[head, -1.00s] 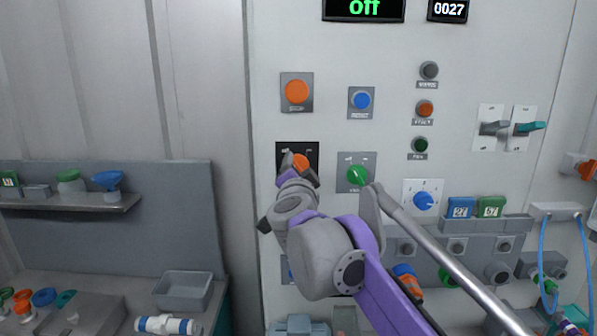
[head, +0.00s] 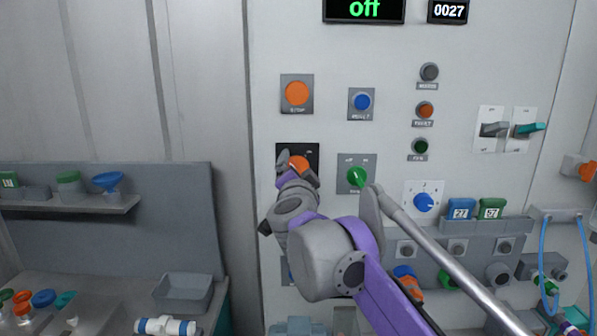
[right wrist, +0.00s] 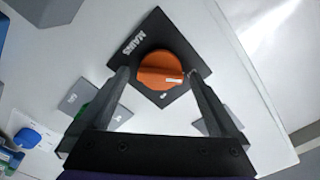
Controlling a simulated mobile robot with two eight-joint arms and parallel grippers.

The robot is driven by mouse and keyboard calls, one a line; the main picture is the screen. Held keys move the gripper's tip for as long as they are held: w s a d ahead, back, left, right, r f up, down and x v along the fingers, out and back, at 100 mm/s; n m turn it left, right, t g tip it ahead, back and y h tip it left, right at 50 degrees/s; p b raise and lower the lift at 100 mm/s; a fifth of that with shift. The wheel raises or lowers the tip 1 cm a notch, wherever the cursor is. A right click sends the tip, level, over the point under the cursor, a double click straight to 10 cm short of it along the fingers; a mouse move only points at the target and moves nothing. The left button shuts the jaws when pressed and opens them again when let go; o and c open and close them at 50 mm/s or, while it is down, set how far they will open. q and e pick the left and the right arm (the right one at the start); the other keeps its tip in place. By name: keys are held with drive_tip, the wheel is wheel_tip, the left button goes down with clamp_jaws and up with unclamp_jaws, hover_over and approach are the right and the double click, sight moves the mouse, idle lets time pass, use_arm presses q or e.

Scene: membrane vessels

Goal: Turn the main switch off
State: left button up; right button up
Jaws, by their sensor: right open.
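The main switch is an orange rotary knob (head: 299,162) on a black plate on the panel. In the right wrist view the orange knob (right wrist: 162,71) sits on the black plate (right wrist: 183,36) lettered "MAINS", with a pale mark on the knob's right side pointing right. My right gripper (head: 297,168) is at the knob in the head view and hides part of it. In the right wrist view its two fingers (right wrist: 160,82) are spread on either side of the knob, with gaps that look small. My left gripper is not in view.
A green rotary switch (head: 356,176) is right of the main switch. An orange button (head: 297,93) is above it and a blue button (head: 362,101) is up to the right. A shelf (head: 75,203) is at the left.

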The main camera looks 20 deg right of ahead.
drive_tip(key=b+v, duration=0.1)
drive_tip(key=v, duration=1)
drive_tip(key=shift+w, duration=0.1)
drive_tip(key=s+a+f+n+g+y+p, duration=0.1)
drive_tip(key=s+a+f+n+y, duration=0.1)
drive_tip(key=f+n+y, duration=0.3)
drive_tip(key=s+a+f+n+g+y, duration=0.1)
drive_tip(key=s+a+f+n, duration=0.1)
drive_tip(key=f, duration=0.5)
drive_tip(key=s+a+f+n+g+y+p, duration=0.1)
drive_tip(key=s+a+f+n+y, duration=0.1)
drive_tip(key=s+f+n+y, duration=0.3)
drive_tip(key=s+d+f+g+h, duration=0.2)
drive_tip(key=s+f, duration=0.3)
drive_tip(key=f, duration=0.3)
drive_tip(key=s+d+f+g+h, duration=0.2)
drive_tip(key=s+d+f+g, duration=0.2)
drive_tip(key=f, duration=0.5)
drive_tip(key=s+d+f+n+g+h, duration=0.1)
drive_tip(key=s+d+f+g+h, duration=0.1)
drive_tip(key=s+f, duration=0.5)
drive_tip(key=shift+d+f+g+p, duration=0.35)
drive_tip(key=shift+d+f+g, duration=0.2)
drive_tip(key=shift+f, duration=0.2)
